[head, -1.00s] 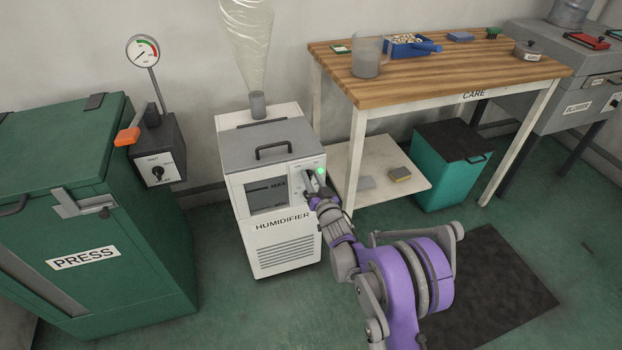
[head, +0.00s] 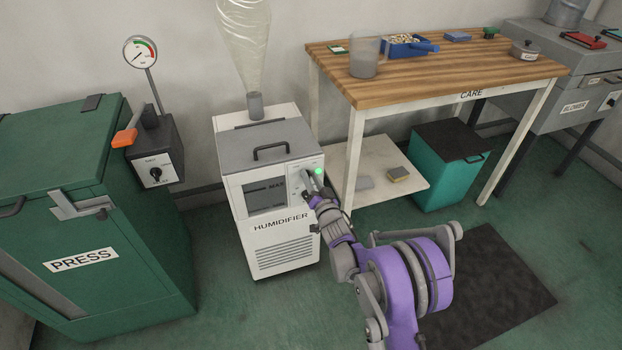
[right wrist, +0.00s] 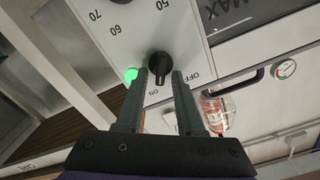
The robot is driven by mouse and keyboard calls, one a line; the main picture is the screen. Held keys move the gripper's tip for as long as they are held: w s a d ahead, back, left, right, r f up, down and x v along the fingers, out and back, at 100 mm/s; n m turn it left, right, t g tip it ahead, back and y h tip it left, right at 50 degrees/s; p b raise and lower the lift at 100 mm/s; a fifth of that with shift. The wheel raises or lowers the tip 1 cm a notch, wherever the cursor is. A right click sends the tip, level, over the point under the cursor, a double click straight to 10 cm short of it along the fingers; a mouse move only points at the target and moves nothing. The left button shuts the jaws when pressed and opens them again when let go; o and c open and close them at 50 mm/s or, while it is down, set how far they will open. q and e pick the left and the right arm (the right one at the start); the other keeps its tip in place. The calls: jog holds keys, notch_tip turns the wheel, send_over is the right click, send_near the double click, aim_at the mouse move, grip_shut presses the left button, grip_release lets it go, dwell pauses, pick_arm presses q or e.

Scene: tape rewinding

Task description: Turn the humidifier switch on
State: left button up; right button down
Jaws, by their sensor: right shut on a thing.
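The white humidifier (head: 285,220) stands on the floor in the middle of the head view, with a control panel at its upper right front. In the right wrist view its black switch knob (right wrist: 159,64) sits between the fingertips of my right gripper (right wrist: 161,76), which is shut on it. The knob's pointer is toward the ON mark. A green lamp (right wrist: 131,75) glows beside it and also shows in the head view (head: 319,171). In the head view my right gripper (head: 307,184) is at the panel and partly hides the knob. My left gripper is out of view.
The green press (head: 90,220) stands at left. A wooden care table (head: 440,75) with a lower shelf is at right, close to the humidifier. A teal bin (head: 448,170) stands under it. A dark mat (head: 490,290) lies on the floor at lower right.

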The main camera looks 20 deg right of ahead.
jog(key=c, duration=0.9)
grip_release()
